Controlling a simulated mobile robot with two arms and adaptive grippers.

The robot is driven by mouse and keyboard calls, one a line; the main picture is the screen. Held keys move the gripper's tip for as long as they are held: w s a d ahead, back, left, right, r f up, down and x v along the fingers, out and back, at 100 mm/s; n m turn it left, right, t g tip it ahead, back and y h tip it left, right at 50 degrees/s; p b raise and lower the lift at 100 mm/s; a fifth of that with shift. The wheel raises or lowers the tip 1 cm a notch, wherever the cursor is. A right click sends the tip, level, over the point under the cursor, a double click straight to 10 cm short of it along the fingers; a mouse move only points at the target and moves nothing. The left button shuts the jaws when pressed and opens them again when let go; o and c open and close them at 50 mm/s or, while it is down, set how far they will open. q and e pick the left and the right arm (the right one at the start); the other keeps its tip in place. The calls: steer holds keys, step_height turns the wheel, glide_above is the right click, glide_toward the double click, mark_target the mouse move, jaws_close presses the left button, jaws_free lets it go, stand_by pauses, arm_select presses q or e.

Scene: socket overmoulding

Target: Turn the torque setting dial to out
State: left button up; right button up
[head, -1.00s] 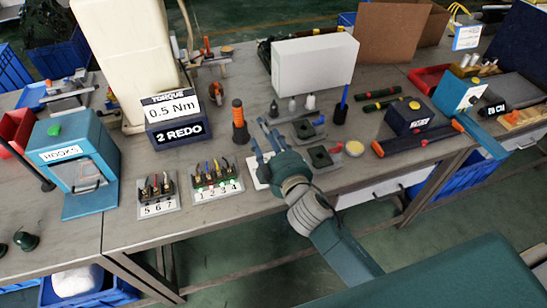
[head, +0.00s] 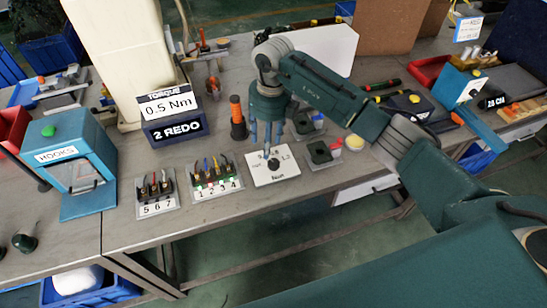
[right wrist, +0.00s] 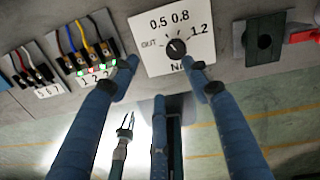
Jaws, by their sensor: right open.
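The torque dial (head: 273,164) is a small black knob on a white plate (head: 288,176) near the table's front edge. In the right wrist view the knob (right wrist: 177,47) is ringed by the marks OUT, 0.5, 0.8 and 1.2. A pale mark on it faces the upper left, but its exact setting is hard to tell. My right gripper (head: 267,145) points down over the plate beside the knob, fingers spread. In the right wrist view its fingertips (right wrist: 163,66) are apart, with nothing held. The display box (head: 172,115) reads 0.5 Nm and 2 REDO. My left gripper is not in view.
Numbered terminal holders (head: 216,178) stand left of the plate, and an orange-handled driver (head: 237,118) stands upright behind. Black fixtures (head: 321,153) stand at the right. A teal HOOKS box (head: 78,160) is at the far left. The table's front strip is bare.

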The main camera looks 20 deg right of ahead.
mark_target(274, 162)
steer(key=shift+h, duration=0.5)
steer(key=f, duration=0.3)
steer(key=d+f+p, duration=0.1)
steer(key=f, duration=0.2)
steer(key=d+f+p, duration=0.1)
steer(key=f, duration=0.3)
steer(key=shift+f, duration=0.1)
steer(key=c, duration=1.1)
